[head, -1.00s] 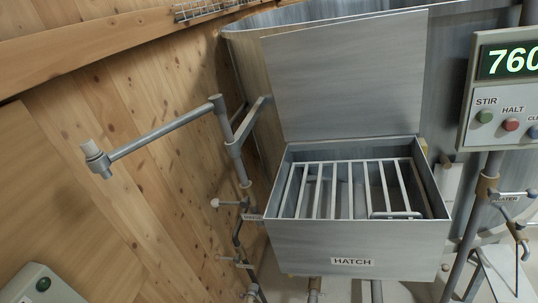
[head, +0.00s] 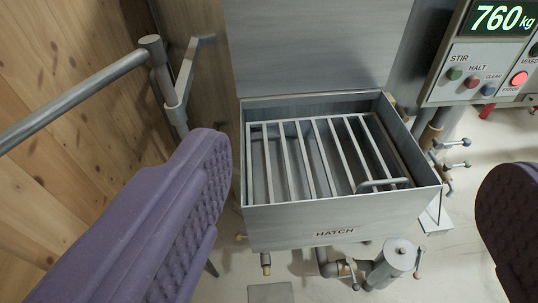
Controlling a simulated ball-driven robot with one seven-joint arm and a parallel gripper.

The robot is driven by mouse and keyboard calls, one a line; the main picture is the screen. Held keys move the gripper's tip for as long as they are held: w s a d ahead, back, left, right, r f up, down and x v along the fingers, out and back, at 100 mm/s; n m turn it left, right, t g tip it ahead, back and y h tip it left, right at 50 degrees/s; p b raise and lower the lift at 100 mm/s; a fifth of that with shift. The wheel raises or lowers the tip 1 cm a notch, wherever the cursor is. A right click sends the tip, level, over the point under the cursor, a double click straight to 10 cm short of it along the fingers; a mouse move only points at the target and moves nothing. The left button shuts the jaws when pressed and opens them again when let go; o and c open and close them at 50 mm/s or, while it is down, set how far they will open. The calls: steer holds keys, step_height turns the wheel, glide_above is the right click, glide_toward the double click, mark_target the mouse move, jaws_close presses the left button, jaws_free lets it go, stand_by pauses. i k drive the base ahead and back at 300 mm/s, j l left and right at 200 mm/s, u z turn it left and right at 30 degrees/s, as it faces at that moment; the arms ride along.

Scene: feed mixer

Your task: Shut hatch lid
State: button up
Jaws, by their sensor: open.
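The hatch lid (head: 315,45) is a flat grey metal plate. It stands raised, close to upright, at the back edge of the hatch box, and its top is cut off by the frame. The hatch box (head: 345,222) is an open grey metal box with a HATCH label on its front wall. A grate of bars (head: 300,160) with a small handle (head: 383,184) lies inside it. My gripper (head: 345,225) is open, with one purple finger at left and one at right. The fingers hold nothing and appear nearer the camera than the box.
A grey pipe arm (head: 85,95) crosses the upper left in front of a wooden wall (head: 60,150). A control panel (head: 480,72) reading 760 kg is at upper right. Below the box are pipes and a valve cylinder (head: 395,258). Pale floor shows around them.

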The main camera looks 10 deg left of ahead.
mark_target(277, 47)
steer(key=i+j+z, duration=0.15)
steer(key=i+j, duration=1.2)
steer(key=i, duration=0.15)
